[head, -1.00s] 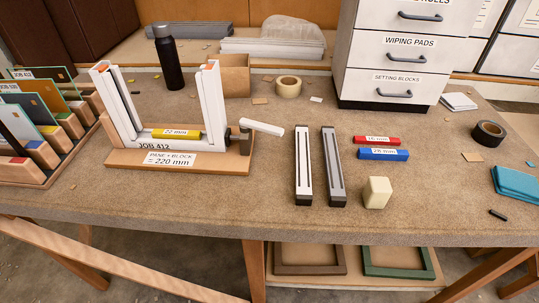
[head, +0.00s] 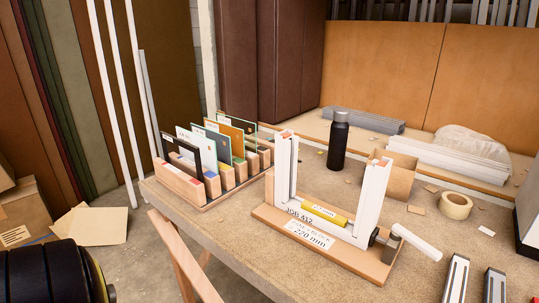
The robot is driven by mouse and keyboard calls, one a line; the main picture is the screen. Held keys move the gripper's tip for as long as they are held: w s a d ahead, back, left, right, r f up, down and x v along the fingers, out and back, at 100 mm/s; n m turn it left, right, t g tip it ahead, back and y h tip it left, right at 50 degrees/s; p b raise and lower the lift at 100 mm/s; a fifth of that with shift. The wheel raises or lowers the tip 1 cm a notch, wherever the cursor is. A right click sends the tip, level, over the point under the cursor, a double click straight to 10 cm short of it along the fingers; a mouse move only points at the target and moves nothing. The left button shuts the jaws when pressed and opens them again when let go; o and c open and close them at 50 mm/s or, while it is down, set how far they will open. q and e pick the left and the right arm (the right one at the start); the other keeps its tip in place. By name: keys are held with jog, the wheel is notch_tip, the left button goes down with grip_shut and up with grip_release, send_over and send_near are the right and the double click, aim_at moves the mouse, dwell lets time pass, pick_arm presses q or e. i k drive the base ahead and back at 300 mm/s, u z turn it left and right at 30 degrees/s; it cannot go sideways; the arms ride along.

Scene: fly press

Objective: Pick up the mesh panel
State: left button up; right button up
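A wooden rack (head: 213,196) with slots stands at the left end of the workbench and holds several upright panels. The frontmost is a thin panel with a dark frame (head: 194,147), which may be the mesh panel; its surface is too small to tell for sure. Its lower part is hidden behind the rack's wooden blocks. Behind it stand panels with grey, orange and greenish faces, some with small labels. Neither of my grippers is in view.
Right of the rack, a white U-shaped frame (head: 286,183) with a yellow block (head: 324,213) stands on a wooden base (head: 268,214). Cardboard (head: 91,222) lies on the floor at left.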

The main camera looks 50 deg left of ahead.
aim_at(185, 157)
jog(key=u, duration=3.55)
jog(key=i, duration=1.65)
jog(key=z, duration=3.2)
